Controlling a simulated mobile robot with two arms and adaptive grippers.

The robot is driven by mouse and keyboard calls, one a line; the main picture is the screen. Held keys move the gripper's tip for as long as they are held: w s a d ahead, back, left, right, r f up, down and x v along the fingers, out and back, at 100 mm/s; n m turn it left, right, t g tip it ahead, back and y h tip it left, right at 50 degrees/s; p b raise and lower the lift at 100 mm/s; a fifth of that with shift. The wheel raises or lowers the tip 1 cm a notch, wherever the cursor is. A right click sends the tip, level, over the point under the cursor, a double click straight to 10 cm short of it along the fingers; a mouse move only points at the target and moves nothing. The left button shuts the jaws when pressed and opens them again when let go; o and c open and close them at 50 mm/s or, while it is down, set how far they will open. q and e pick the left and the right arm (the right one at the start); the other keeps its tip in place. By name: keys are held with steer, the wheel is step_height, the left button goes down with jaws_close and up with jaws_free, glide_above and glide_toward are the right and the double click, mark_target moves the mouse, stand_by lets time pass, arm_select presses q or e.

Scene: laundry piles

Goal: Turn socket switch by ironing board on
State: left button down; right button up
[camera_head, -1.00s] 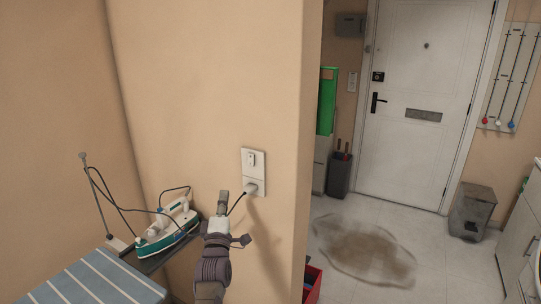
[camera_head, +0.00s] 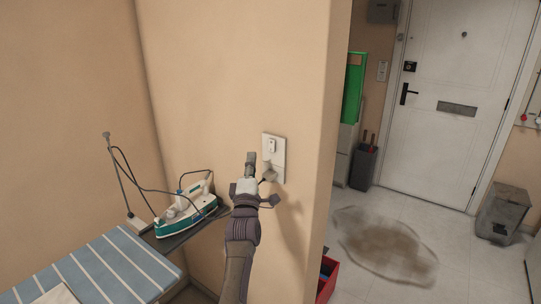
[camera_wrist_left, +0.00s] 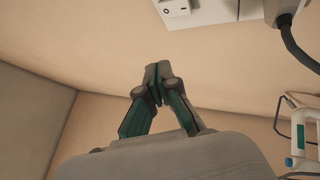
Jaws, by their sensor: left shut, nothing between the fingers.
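The white wall socket (camera_head: 274,157) is on the beige wall to the right of the ironing board, with its switch (camera_head: 272,146) in the upper half and a plug (camera_head: 268,175) in the lower half. My left gripper (camera_head: 251,158) is shut and empty, just left of the socket and apart from it in the picture. In the left wrist view my shut fingers (camera_wrist_left: 157,72) point toward the wall. The socket's white plate (camera_wrist_left: 205,12) and its switch (camera_wrist_left: 177,10) show at the top edge there, with the dark plug and cord (camera_wrist_left: 287,22) at the right. My right gripper is not in view.
The striped blue ironing board (camera_head: 105,265) stands at lower left, with a teal and white iron (camera_head: 187,213) on its rest. The wall's outer corner is just right of the socket. A red box (camera_head: 327,280) stands on the floor beyond the corner.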

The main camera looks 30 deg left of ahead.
mark_target(271, 146)
arm_select(q)
steer(key=w+b, duration=0.1)
steer(key=w, duration=0.1)
steer(key=w+b, duration=0.1)
steer(key=w, duration=0.1)
steer(key=w+b, duration=0.1)
steer(key=b, duration=0.1)
steer(key=shift+w+d+f, duration=0.25)
steer(key=shift+w+f, duration=0.15)
stand_by(0.8)
steer(key=shift+w+b, duration=0.35)
steer(key=shift+w, duration=0.05)
